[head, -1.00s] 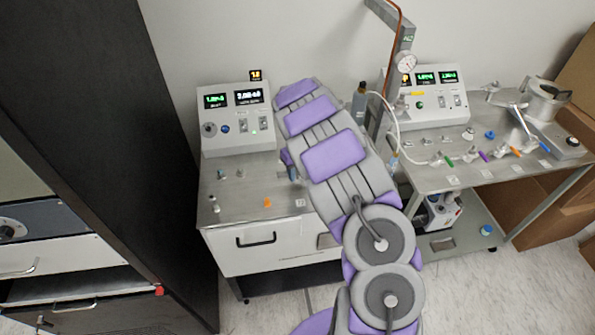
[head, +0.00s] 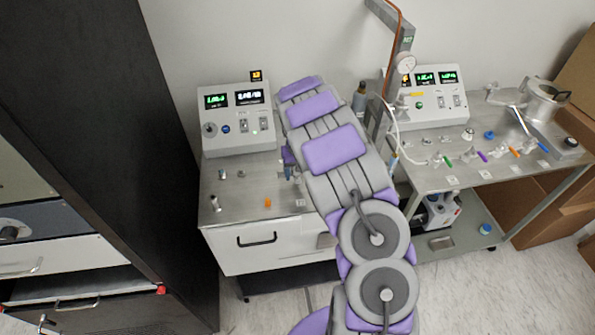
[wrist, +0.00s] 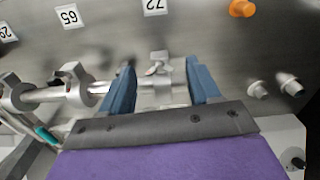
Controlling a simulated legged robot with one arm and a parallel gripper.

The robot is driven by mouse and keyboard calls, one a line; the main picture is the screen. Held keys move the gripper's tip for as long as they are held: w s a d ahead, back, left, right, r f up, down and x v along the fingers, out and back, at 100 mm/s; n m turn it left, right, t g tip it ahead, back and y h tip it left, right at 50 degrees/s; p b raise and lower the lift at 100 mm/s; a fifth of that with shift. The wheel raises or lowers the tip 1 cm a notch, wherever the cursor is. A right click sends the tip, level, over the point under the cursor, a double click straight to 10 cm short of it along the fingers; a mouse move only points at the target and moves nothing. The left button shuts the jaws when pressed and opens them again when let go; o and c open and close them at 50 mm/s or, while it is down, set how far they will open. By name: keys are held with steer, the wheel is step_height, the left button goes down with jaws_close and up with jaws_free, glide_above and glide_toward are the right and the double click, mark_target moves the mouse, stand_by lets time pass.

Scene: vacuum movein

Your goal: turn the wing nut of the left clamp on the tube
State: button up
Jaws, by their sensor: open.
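In the wrist view my gripper (wrist: 161,86) is open, with one blue finger on each side of a metal clamp. The clamp's wing nut (wrist: 157,66) shows between the fingers, apart from both. The metal tube (wrist: 45,94) runs across the view and passes behind the fingers. A second clamp (wrist: 76,84) sits on the tube, left of the left finger. I cannot tell from these frames which one is the left clamp. In the head view my grey and purple arm hides most of the tube and both clamps.
An orange knob (wrist: 242,8) and metal posts (wrist: 289,83) stand on the panel near the right finger. A control box (head: 237,117) stands at the back of the left cart (head: 235,200). A right cart (head: 430,180) carries valves. A black cabinet (head: 110,130) is at left.

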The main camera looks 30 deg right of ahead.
mark_target(298, 175)
steer(key=shift+r, duration=0.1)
step_height(298, 175, up, 17)
steer(key=p, duration=0.1)
stand_by(0.5)
stand_by(0.4)
steer(key=s+a+r+b, duration=0.1)
steer(key=s+a+r, duration=0.3)
steer(key=s, duration=0.6)
steer(key=s+a+r+b, duration=0.1)
steer(key=s+a+r, duration=0.1)
steer(key=s+a, duration=0.5)
steer(key=s+a+f+n+g, duration=0.1)
steer(key=s+a+f, duration=0.1)
steer(key=s, duration=1)
steer(key=s+a+f+n+b, duration=0.1)
steer(key=s+a+f, duration=0.1)
steer(key=s, duration=1)
steer(key=shift+s+a+g, duration=0.25)
steer(key=shift+a+g, duration=0.15)
steer(key=shift+a, duration=0.4)
steer(key=shift+c, duration=0.2)
